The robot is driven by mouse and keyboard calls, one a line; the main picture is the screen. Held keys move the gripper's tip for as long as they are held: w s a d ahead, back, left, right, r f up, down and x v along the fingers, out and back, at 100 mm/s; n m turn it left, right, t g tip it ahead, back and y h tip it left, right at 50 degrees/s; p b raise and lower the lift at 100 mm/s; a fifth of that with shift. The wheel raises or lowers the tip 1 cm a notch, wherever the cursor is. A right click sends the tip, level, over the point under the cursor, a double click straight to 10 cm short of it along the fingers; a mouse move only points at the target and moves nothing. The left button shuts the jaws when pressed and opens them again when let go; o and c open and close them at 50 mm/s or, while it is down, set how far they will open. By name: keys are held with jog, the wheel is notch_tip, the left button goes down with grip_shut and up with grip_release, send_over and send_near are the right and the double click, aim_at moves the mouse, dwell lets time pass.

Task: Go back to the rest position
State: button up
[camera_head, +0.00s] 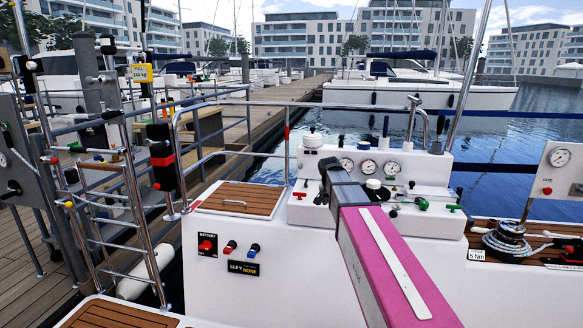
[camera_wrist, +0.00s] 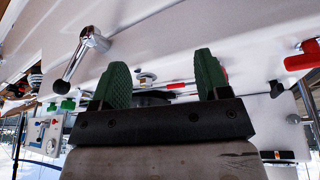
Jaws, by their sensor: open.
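My gripper (camera_wrist: 161,60) is open in the wrist view, with its two green fingers apart. No object is held between the fingers. In the head view my pink and grey arm (camera_head: 385,245) reaches forward from the lower right over the white console (camera_head: 300,255). The fingers cannot be made out in the head view. In the wrist view a chrome lever (camera_wrist: 86,50) is left of the fingers and a red handle (camera_wrist: 303,56) is to the right.
Gauges and small valves (camera_head: 381,169) stand on the console top beside my arm. A metal rail (camera_head: 290,104) runs behind it. A ladder and posts (camera_head: 128,180) stand at left. A rope-wound winch (camera_head: 507,240) is at right. Water and moored boats lie beyond.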

jog(key=s+d+f+n+g+y, duration=0.1)
jog(key=s+f+n, duration=0.2)
jog(key=s+f, duration=0.7)
jog(key=s+f+n+g+y, duration=0.1)
jog(key=s+f+n, duration=0.2)
jog(key=s+f, duration=0.7)
jog(key=s, duration=0.5)
jog(key=shift+s+d+f+g, duration=0.15)
jog(key=shift+d+f+g, duration=0.1)
jog(key=shift+d+g, duration=0.1)
